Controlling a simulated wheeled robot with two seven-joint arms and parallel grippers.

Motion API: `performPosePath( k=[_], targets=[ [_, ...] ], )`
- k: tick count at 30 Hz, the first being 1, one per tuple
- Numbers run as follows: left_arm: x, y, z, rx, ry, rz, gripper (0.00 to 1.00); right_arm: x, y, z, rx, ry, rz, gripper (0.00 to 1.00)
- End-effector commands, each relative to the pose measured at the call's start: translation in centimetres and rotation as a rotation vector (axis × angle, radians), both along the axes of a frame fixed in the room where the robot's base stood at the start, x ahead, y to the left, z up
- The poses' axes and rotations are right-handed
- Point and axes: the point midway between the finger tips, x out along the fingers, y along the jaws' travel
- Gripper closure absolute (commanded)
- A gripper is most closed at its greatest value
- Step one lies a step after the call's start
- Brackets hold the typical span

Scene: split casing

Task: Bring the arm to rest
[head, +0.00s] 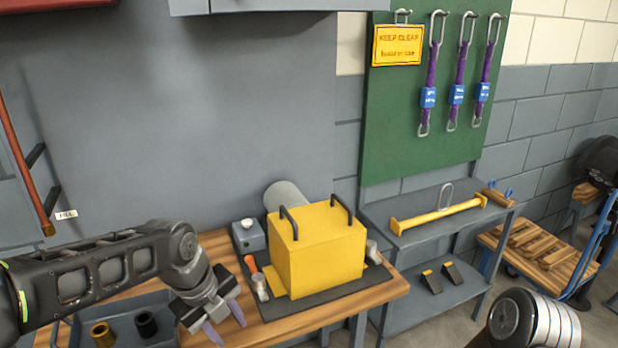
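My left arm comes in from the left. Its gripper (224,323) points down over the front left of the wooden bench, with its two purple fingertips apart and nothing seen between them. A yellow casing (318,252) with two dark handles on top sits upright on a dark mat (345,291). It is to the right of the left gripper and apart from it. A grey cylinder (284,194) shows behind the casing, partly hidden by it. Part of my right arm shows at the bottom right; its gripper is outside the view.
A grey tray (160,301) holding a brass ring (103,334) and a black ring (146,324) lies beneath the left arm. A grey box (249,237) and an orange-topped item (250,263) stand beside the casing. A grey shelf (420,236) with a yellow bar stands right.

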Motion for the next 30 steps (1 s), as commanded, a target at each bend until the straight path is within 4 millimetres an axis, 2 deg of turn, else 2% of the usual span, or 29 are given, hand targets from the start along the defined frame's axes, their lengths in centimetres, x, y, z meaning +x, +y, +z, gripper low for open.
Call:
performPosePath(
  k=[4, 8, 11, 14, 17, 20, 21, 23, 24, 27, 30],
  targets=[
    [1.5, -0.9, -0.4, -0.09, -0.027, 0.224, 0.61, 0.0, 0.0, 0.0, 0.0, 0.0, 0.0, 0.64],
    [2.9, -2.2, -2.0, -0.214, -0.017, 0.489, 0.61, 0.0, 0.0, 0.0, 0.0, 0.0, 0.0, 0.64],
    [3.8, -3.5, -4.7, -0.35, 0.036, 0.771, 0.61, 0.0, 0.0, 0.0, 0.0, 0.0, 0.0, 0.64],
    [3.9, -4.9, -9.1, -0.502, 0.141, 1.111, 0.61, 0.0, 0.0, 0.0, 0.0, 0.0, 0.0, 0.64],
    [2.8, -6.1, -14.4, -0.628, 0.28, 1.465, 0.61, 0.0, 0.0, 0.0, 0.0, 0.0, 0.0, 0.64],
    [-0.4, -6.9, -20.8, -0.708, 0.446, 1.844, 0.61, 0.0, 0.0, 0.0, 0.0, 0.0, 0.0, 0.64],
    [-2.3, -7.1, -23.4, -0.718, 0.509, 1.992, 0.61, 0.0, 0.0, 0.0, 0.0, 0.0, 0.0, 0.64],
    [-5.5, -7.3, -26.9, -0.706, 0.582, 2.171, 0.61, 0.0, 0.0, 0.0, 0.0, 0.0, 0.0, 0.64],
    [-7.8, -7.3, -28.8, -0.68, 0.617, 2.261, 0.61, 0.0, 0.0, 0.0, 0.0, 0.0, 0.0, 0.64],
    [-13.1, -7.5, -32.3, -0.573, 0.667, 2.359, 0.61, 0.0, 0.0, 0.0, 0.0, 0.0, 0.0, 0.64],
    [-17.2, -7.7, -34.3, -0.46, 0.705, 2.384, 0.61, 0.0, 0.0, 0.0, 0.0, 0.0, 0.0, 0.64]
  ],
)
